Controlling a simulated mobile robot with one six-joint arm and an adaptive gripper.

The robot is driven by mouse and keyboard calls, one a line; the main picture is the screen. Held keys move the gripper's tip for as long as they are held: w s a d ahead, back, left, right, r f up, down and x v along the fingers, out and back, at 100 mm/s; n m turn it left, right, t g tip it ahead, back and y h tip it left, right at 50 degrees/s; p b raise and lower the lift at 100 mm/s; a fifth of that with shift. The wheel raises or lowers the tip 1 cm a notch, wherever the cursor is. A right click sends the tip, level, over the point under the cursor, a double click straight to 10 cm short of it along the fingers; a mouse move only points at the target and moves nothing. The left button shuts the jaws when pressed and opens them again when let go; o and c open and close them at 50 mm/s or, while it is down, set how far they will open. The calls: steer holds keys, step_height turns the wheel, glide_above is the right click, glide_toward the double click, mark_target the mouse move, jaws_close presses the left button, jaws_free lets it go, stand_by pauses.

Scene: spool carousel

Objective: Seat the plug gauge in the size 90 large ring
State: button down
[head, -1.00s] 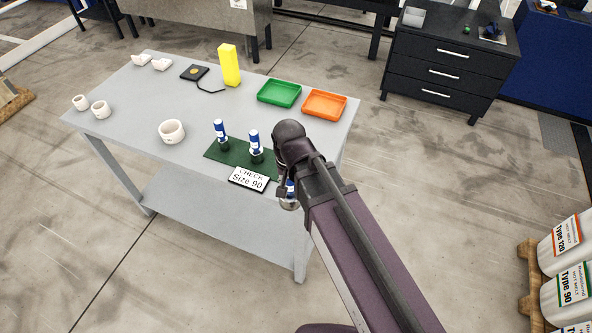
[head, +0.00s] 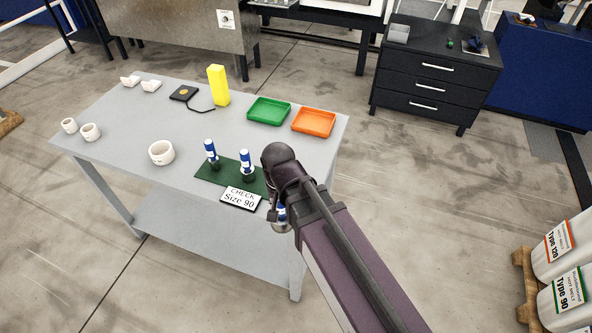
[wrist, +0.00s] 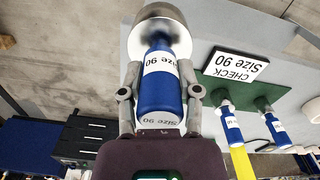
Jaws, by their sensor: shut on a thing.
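My gripper (wrist: 160,98) is shut on a plug gauge (wrist: 157,80) with a blue handle, a white "Size 90" band and a wide metal head. In the head view the held gauge (head: 281,212) is mostly hidden by my arm, at the table's front right edge. The largest white ring (head: 161,160) stands on the table, left of the green mat and well apart from my gripper. Two smaller white rings (head: 69,125) (head: 90,132) stand at the left end. Size marks on the rings are too small to read.
Two other blue-handled gauges (head: 211,149) (head: 247,160) stand on the green mat (head: 226,178), behind a "CHECK Size 90" sign (head: 240,198). A yellow block (head: 218,85), green tray (head: 269,111) and orange tray (head: 314,122) are at the back. The table's middle is clear.

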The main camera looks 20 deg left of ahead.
steer(key=shift+f+b, duration=0.8)
steer(key=shift+f, duration=0.1)
steer(key=shift+s, duration=0.1)
